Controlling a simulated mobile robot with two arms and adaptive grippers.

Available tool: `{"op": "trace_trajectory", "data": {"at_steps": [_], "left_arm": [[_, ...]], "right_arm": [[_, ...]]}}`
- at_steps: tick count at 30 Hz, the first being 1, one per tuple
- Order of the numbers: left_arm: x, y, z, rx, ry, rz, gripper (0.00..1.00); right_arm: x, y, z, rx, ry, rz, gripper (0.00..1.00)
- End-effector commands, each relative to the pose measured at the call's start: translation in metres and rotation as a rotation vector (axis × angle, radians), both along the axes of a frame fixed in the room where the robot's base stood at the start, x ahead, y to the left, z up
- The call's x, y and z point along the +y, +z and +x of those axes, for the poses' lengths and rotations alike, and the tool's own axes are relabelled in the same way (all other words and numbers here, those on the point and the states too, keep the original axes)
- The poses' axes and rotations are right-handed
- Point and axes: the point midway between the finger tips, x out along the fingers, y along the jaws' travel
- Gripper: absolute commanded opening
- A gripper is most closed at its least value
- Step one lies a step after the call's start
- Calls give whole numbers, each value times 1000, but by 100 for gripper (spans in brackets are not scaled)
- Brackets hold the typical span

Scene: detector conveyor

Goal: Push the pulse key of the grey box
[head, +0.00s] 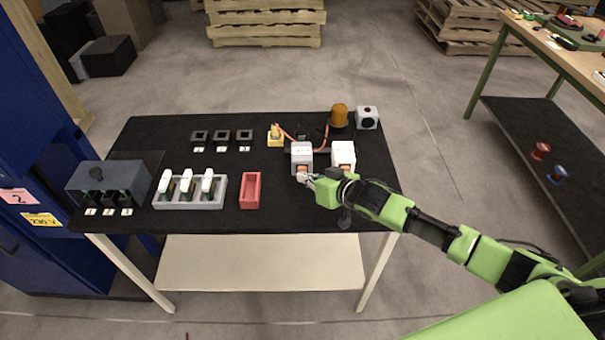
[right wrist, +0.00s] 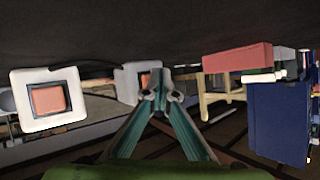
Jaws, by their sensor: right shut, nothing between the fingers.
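The grey box (head: 301,151) stands on the black table top, right of its middle, with an orange-red pulse key (head: 302,168) on its front. My right gripper (head: 304,179) is shut and empty, its fingertips close in front of that key. In the right wrist view the closed fingertips (right wrist: 161,88) partly cover the grey box (right wrist: 127,84) and its key (right wrist: 145,79). I cannot tell whether they touch. A white box (head: 343,151) with a similar orange key stands just right of the grey one; it also shows in the right wrist view (right wrist: 18,90). My left gripper is not in view.
Behind the boxes are an amber lamp (head: 339,116), a grey box with a black round face (head: 367,117) and a yellow device (head: 275,138). A red tray (head: 250,203) and a grey rack (head: 214,204) lie to the left. The front table strip is clear.

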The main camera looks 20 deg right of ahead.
Motion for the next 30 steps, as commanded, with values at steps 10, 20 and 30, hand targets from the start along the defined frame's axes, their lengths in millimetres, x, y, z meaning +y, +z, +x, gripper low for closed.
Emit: {"op": "trace_trajectory", "data": {"at_steps": [10,20,30], "left_arm": [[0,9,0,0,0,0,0],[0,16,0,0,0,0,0],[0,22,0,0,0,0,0]], "right_arm": [[3,2,-9,0,0,1,0],[5,1,-22,-1,-1,0,0],[9,2,-29,2,1,2,0]]}}
